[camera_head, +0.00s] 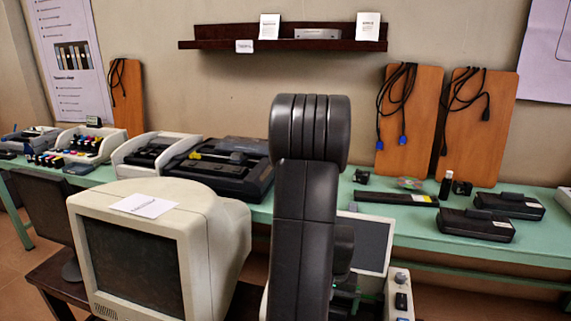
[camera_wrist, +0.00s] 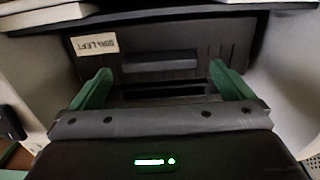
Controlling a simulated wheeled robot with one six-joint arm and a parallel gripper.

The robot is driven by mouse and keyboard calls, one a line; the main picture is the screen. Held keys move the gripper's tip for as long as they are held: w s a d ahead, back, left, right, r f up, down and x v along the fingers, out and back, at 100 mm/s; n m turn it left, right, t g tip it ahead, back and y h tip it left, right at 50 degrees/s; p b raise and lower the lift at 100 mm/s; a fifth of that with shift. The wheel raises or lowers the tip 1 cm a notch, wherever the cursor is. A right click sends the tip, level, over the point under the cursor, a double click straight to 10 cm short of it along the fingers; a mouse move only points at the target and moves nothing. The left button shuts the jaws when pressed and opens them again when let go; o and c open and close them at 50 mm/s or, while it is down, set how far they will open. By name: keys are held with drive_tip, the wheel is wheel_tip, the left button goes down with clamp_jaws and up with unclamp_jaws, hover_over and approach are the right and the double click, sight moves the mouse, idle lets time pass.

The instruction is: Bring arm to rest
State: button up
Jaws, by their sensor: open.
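In the wrist view my gripper (camera_wrist: 162,78) has its two green fingers spread wide apart. Nothing is held between them. Beyond the fingers is a dark panel (camera_wrist: 210,50) with a raised bar and a white label at its upper left. I cannot tell whether the fingertips touch it. In the head view my dark arm (camera_head: 305,190) stands upright in the middle, bent at a rounded joint near the top. It hides part of the scene, and my gripper does not show clearly there.
A beige CRT monitor (camera_head: 160,240) stands close at left of my arm. A green table (camera_head: 420,238) runs behind, bearing printers, cartridges and black devices (camera_head: 477,224). A dark wall shelf (camera_head: 215,38) hangs above. Orange boards (camera_head: 410,125) with cables lean on the wall.

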wheel_tip(320, 180, up, 9)
wheel_tip(320, 180, down, 12)
drive_tip(key=shift+s+f+b, duration=0.1)
drive_tip(key=shift+f+b, duration=0.05)
drive_tip(key=shift+b, duration=0.3)
wheel_tip(320, 180, up, 23)
drive_tip(key=n+p, duration=0.1)
drive_tip(key=p, duration=0.6)
drive_tip(key=shift+p, duration=0.4)
